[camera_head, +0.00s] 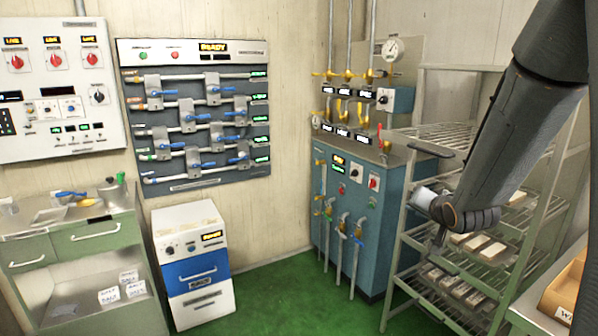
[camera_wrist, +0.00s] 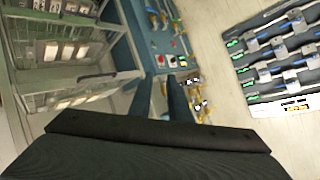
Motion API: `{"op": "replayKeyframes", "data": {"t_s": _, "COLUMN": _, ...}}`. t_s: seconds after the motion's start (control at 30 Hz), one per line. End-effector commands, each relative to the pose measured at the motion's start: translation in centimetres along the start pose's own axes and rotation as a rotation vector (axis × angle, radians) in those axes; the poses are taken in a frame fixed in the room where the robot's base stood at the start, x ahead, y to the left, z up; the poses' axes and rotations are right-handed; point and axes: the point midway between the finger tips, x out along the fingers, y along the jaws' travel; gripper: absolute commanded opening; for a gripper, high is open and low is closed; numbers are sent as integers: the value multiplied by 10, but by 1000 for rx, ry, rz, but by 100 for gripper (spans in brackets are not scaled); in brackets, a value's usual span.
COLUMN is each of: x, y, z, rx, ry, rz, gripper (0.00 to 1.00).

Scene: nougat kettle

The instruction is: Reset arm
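My gripper (camera_wrist: 160,84) shows in the wrist view as two dark fingers standing apart, with nothing seen between them. It is open and empty. In the head view my arm comes in from the upper right and bends in front of the metal rack (camera_head: 405,215). The gripper's fingers are hard to make out there against the rack. The rack also shows in the wrist view (camera_wrist: 75,82), to the left of the fingers.
A blue cabinet with pipes and valves (camera_head: 340,215) stands left of the rack. A valve board (camera_head: 200,130) hangs on the wall, with a control panel (camera_head: 60,130) beside it. A white and blue drawer unit (camera_head: 195,270) and a green counter (camera_head: 90,245) stand below. Green floor (camera_head: 280,300) is clear.

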Motion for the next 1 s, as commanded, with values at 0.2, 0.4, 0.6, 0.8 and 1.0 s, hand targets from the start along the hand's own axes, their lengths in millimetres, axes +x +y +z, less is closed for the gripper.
{"op": "replayKeyframes", "data": {"t_s": 0.2, "x": -63, "y": 5, "z": 104, "rx": -241, "ry": -352, "rz": 194, "gripper": 17}}
{"op": "replayKeyframes", "data": {"t_s": 0.4, "x": -147, "y": 9, "z": 191, "rx": -427, "ry": -707, "rz": 251, "gripper": 17}}
{"op": "replayKeyframes", "data": {"t_s": 0.6, "x": -202, "y": 9, "z": 233, "rx": -518, "ry": -914, "rz": 236, "gripper": 17}}
{"op": "replayKeyframes", "data": {"t_s": 0.8, "x": -213, "y": 10, "z": 240, "rx": -535, "ry": -956, "rz": 229, "gripper": 17}}
{"op": "replayKeyframes", "data": {"t_s": 1.0, "x": -212, "y": 10, "z": 240, "rx": -533, "ry": -954, "rz": 230, "gripper": 17}}
